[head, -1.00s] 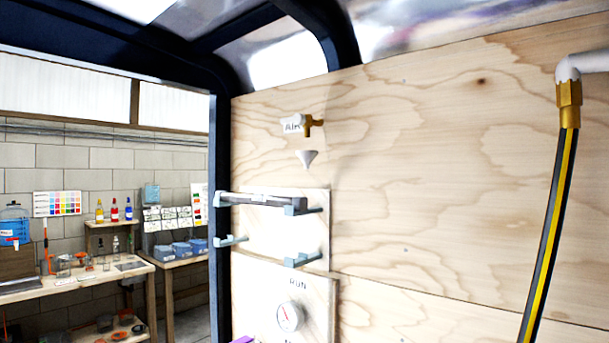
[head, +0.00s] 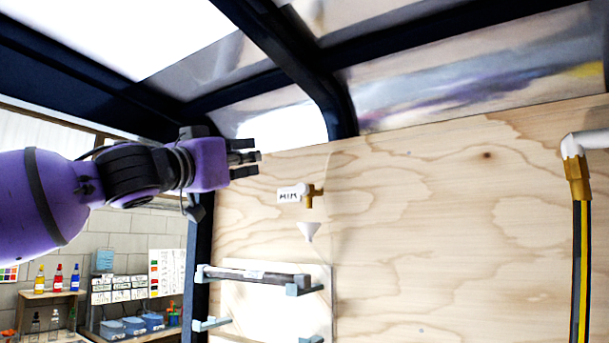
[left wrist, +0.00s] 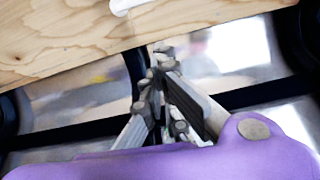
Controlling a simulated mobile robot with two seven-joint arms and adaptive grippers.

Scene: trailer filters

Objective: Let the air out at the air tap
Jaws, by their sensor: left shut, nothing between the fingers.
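The air tap (head: 314,196) is a small brass tap on the plywood wall, with a white tag (head: 289,194) marked "AIR" at its left. A white funnel (head: 308,231) is on the wall just below it. My left gripper (head: 257,163) is shut and empty, up and to the left of the tap and apart from it. In the left wrist view the left gripper (left wrist: 160,60) shows its fingers together, with a white piece at the top edge that I cannot identify for sure. My right gripper is not in view.
A dark bar (head: 255,275) rests on grey-blue brackets below the funnel. A black-and-yellow hose (head: 581,260) hangs from a brass fitting at the right. Dark frame beams (head: 290,65) run overhead. The plywood between tap and hose is bare.

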